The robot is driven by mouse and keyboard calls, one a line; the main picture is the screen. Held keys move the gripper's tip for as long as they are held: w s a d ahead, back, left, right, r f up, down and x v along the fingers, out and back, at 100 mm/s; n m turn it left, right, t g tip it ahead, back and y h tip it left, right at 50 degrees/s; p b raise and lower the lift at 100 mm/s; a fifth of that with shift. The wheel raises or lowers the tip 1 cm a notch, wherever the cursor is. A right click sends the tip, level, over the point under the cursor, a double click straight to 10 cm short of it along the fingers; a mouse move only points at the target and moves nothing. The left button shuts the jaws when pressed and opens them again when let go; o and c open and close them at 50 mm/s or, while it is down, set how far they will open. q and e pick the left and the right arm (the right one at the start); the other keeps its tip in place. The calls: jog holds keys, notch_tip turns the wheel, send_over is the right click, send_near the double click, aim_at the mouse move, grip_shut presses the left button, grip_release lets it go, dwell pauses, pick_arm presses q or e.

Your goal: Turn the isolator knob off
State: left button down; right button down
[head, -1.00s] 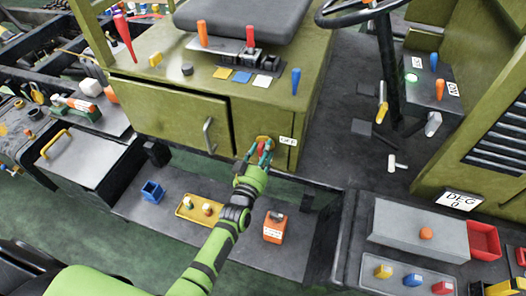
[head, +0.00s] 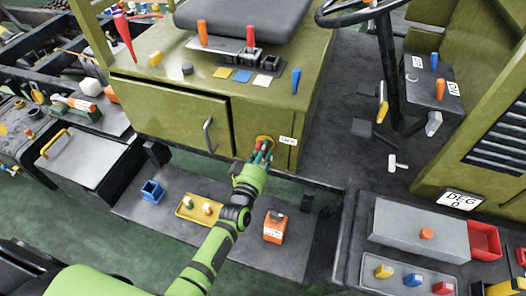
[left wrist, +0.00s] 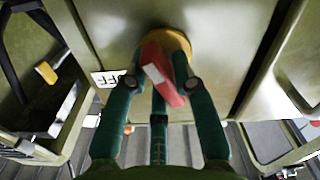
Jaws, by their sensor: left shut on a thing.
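The isolator knob (left wrist: 163,75) is a red bar handle on a yellow round base (left wrist: 178,42), set in the olive panel below the seat; the base also shows in the head view (head: 264,139). In the left wrist view the red handle stands slanted between the teal fingers of my left gripper (left wrist: 157,68). In the head view my left gripper (head: 262,155) is at the knob, shut on it and hiding part of it. A white OFF label (head: 288,141) is beside the knob. It also shows in the left wrist view (left wrist: 108,78). My right gripper is not in view.
A steering column and a switch box (head: 424,88) stand to the right.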

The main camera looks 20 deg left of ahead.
pick_arm(q)
jog(key=n+b, duration=0.1)
jog(key=n, duration=0.5)
jog(key=shift+r+n, duration=0.1)
jog(key=shift+n, duration=0.2)
jog(key=n+b, duration=0.1)
jog(key=n, duration=0.3)
jog(key=shift+a, duration=0.1)
jog(key=shift+r+n, duration=0.1)
jog(key=shift+n, duration=1.3)
jog(key=shift+b, duration=0.3)
jog(key=c, duration=1)
grip_release()
jog(key=shift+c, duration=0.2)
jog(key=shift+a, duration=0.1)
jog(key=s, duration=1.2)
jog(key=shift+a, duration=0.15)
